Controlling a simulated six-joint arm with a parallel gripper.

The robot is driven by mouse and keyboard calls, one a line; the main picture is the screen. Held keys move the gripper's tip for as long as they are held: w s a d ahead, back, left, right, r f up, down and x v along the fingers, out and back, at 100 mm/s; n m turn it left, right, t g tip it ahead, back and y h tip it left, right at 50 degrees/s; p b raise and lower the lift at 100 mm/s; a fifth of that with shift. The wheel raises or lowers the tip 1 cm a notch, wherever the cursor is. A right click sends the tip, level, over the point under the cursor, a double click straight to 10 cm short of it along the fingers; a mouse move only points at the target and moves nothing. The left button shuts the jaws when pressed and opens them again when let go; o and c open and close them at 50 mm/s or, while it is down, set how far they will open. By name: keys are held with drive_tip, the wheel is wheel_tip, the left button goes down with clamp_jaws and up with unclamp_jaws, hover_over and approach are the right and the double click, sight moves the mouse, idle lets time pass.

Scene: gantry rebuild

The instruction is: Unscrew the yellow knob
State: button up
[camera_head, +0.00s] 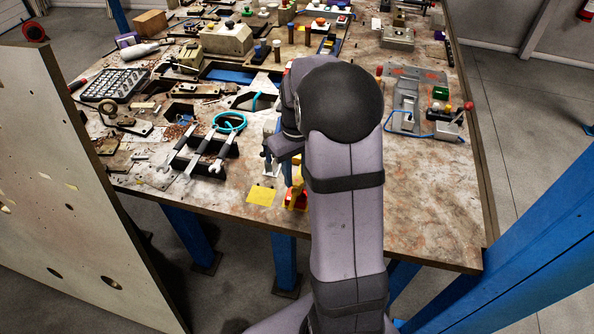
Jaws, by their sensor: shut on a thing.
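My gripper (284,172) points down near the front edge of the workbench, mostly hidden behind my arm's wrist. Just below it is a small yellow and red piece, which appears to be the yellow knob (297,190) on its red base. The jaws look shut on the knob, but my arm covers much of the contact and the fingertips are very small here. How far the knob is turned cannot be seen.
The workbench (420,230) has clear room at its front right. Wrenches on a black rack (205,155) and a yellow sheet (261,195) lie left of my gripper. A panel with a red-knobbed lever (464,112) stands right. A pale board (80,200) rises at the left.

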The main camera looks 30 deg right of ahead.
sight(296, 180)
drive_tip(key=shift+w+n, duration=0.1)
drive_tip(key=shift+n, duration=0.7)
drive_tip(key=o, duration=0.9)
drive_tip(key=shift+r, duration=0.15)
drive_tip(key=shift+r+b, duration=0.65)
drive_tip(key=shift+r, duration=2.9)
drive_tip(key=shift+a, duration=0.1)
